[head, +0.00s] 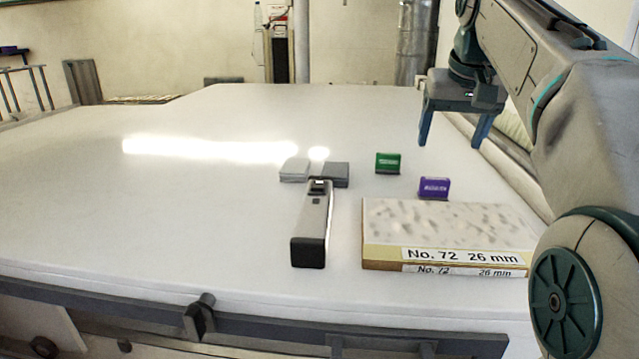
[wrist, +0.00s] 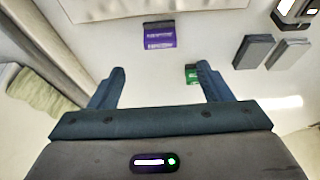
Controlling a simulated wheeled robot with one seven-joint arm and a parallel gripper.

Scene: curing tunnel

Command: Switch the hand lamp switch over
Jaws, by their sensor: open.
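The hand lamp (head: 312,222) is a long grey bar with a black end cap, lying on the white table left of the labelled box. Its far end has a dark part with a light patch; which part is the switch, and its position, is too small to tell. In the wrist view only one end of the lamp (wrist: 294,12) shows at the top right corner. My gripper (head: 453,140) is open and empty, raised above the table's right side, to the right of and beyond the lamp. It also shows in the wrist view (wrist: 161,80), fingers apart.
A green block (head: 388,163) and a purple block (head: 434,188) stand on the table below my gripper. A light grey block (head: 294,170) and a dark grey block (head: 335,175) lie at the lamp's far end. A box marked No. 72 (head: 395,255) lies right. The table's left is clear.

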